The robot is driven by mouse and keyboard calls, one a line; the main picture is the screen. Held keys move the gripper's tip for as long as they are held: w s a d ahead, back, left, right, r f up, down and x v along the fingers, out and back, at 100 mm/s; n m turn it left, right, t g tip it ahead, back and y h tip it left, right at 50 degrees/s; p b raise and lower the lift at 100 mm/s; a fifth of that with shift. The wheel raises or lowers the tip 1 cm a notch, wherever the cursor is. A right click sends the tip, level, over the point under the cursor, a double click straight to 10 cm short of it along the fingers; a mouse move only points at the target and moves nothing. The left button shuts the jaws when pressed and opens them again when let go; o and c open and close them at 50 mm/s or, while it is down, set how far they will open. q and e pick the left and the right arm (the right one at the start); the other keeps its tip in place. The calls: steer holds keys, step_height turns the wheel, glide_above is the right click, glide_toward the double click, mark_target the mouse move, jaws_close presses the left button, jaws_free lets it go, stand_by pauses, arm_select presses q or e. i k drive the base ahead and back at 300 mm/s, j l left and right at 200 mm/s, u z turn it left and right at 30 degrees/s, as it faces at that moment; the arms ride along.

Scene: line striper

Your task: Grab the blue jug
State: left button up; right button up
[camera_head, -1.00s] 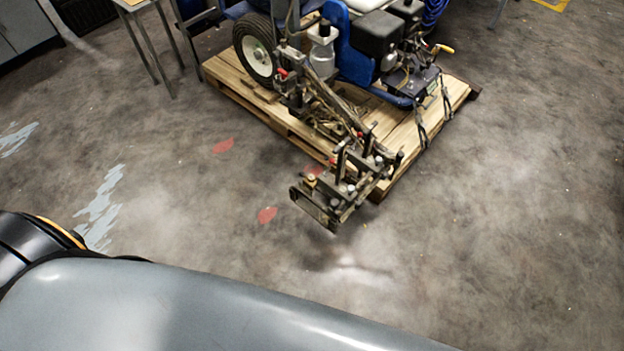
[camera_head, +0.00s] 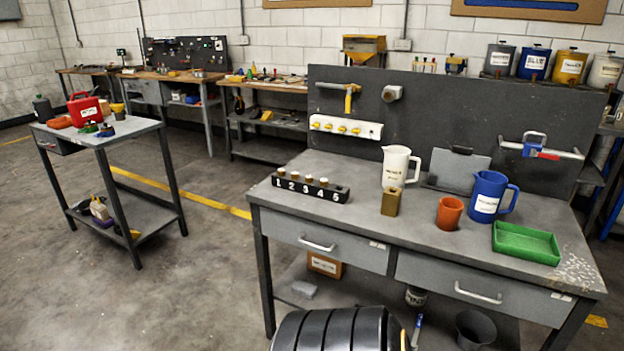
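The blue jug (camera_head: 487,197) stands upright on the grey workbench (camera_head: 350,207), toward its right end. It has a white label on its front and a handle on its right side. An orange cup (camera_head: 449,213) is just left of it and a green tray (camera_head: 526,243) is in front of it to the right. Neither of my grippers is in view, so I cannot see whether they are open or shut. A black ribbed part, likely of my own arm, shows at the bottom middle, below the bench's front edge.
A white jug (camera_head: 397,167), a brass-coloured container (camera_head: 391,201) and a numbered black rack (camera_head: 310,189) stand left on the bench. A dark back panel (camera_head: 440,105) rises behind. A small side table (camera_head: 97,135) is at left. The floor between is clear.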

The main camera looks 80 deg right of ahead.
mark_target(489, 187)
steer(key=k+l+z, duration=0.1)
steer(key=z, duration=3.45)
steer(key=i+l+u, duration=0.1)
steer(key=l, duration=0.35)
steer(key=i+l+u, duration=0.1)
steer(key=l, duration=0.35)
steer(key=i+l+u, duration=0.1)
steer(key=l, duration=0.4)
steer(key=i, duration=0.05)
